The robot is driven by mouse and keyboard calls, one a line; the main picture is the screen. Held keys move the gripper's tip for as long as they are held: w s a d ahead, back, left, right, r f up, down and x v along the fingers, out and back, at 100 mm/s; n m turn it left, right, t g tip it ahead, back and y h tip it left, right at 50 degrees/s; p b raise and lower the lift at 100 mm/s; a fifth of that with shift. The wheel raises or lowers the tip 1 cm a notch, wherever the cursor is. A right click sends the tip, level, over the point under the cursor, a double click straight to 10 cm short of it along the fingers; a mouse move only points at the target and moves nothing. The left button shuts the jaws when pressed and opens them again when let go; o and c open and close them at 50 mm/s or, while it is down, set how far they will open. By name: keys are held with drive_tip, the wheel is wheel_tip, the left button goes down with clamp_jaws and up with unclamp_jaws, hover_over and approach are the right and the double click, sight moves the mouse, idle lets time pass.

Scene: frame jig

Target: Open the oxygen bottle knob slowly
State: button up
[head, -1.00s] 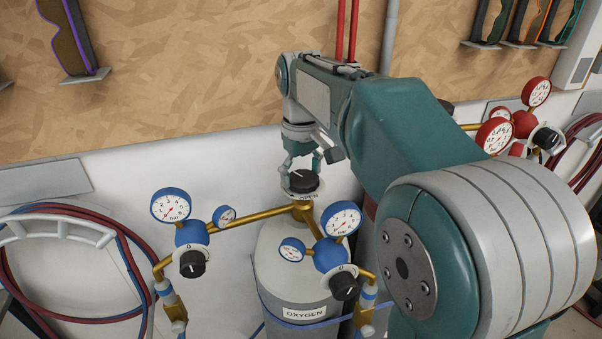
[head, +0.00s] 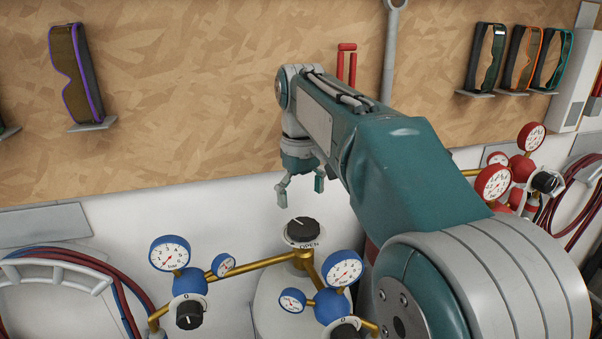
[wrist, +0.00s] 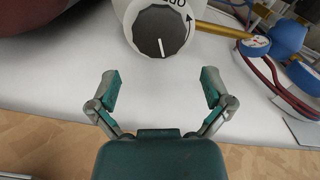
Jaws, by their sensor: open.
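The oxygen bottle knob (head: 302,230) is black with a white pointer line, on a white collar marked OPEN at the top of the bottle. The pale oxygen bottle (head: 270,305) stands below it, its lower part out of frame. My gripper (head: 301,190) is open and empty, above the knob and apart from it in the head view. In the wrist view the knob (wrist: 160,33) lies beyond my open fingertips (wrist: 155,85), with its pointer line and part of a curved arrow on the collar showing.
Blue pressure gauges (head: 170,253) and black regulator knobs (head: 189,314) sit on brass pipes beside the bottle. Red gauges (head: 493,184) stand at the right. Coiled hoses (head: 95,268) hang at the left. Goggles (head: 68,75) hang on the board behind.

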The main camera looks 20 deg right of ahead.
sight(301, 223)
wheel_tip(301, 223, up, 6)
drive_tip(key=shift+f, duration=0.1)
idle(0.4)
